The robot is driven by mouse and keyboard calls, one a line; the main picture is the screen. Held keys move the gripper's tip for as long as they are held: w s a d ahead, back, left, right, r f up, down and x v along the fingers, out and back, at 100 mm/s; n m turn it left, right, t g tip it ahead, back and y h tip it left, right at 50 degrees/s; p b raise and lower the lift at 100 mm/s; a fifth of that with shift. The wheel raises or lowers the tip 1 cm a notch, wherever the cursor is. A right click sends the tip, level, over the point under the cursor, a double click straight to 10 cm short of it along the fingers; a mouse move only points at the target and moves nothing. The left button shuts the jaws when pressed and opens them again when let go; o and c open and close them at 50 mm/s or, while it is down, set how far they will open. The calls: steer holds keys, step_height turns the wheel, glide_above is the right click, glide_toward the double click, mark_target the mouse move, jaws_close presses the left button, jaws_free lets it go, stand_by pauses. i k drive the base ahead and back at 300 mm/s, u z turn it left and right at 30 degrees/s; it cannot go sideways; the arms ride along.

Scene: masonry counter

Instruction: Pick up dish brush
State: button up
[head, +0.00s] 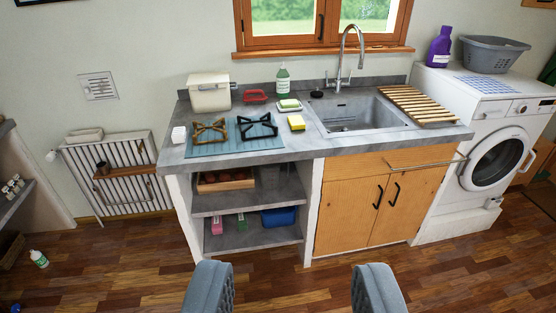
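A small red object (255,96) that looks like a brush lies at the back of the grey counter (292,150), between a cream box and a green bottle. It is too small to be sure that it is the dish brush. A small dark round item (317,93) lies behind the sink's left edge; I cannot tell what it is. My gripper (293,285) is open at the bottom of the view, its two grey-blue fingers wide apart with only floor between them. It is well short of the counter.
Around the red object stand the cream box (209,93), green bottle (283,83), a soap dish (289,105) and yellow sponge (296,122). The sink (357,114) is right. Wooden floor (130,265) is free before the counter.

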mark_target(262, 97)
steer(key=u, duration=0.05)
steer(key=i, duration=3.4)
steer(key=z, duration=0.05)
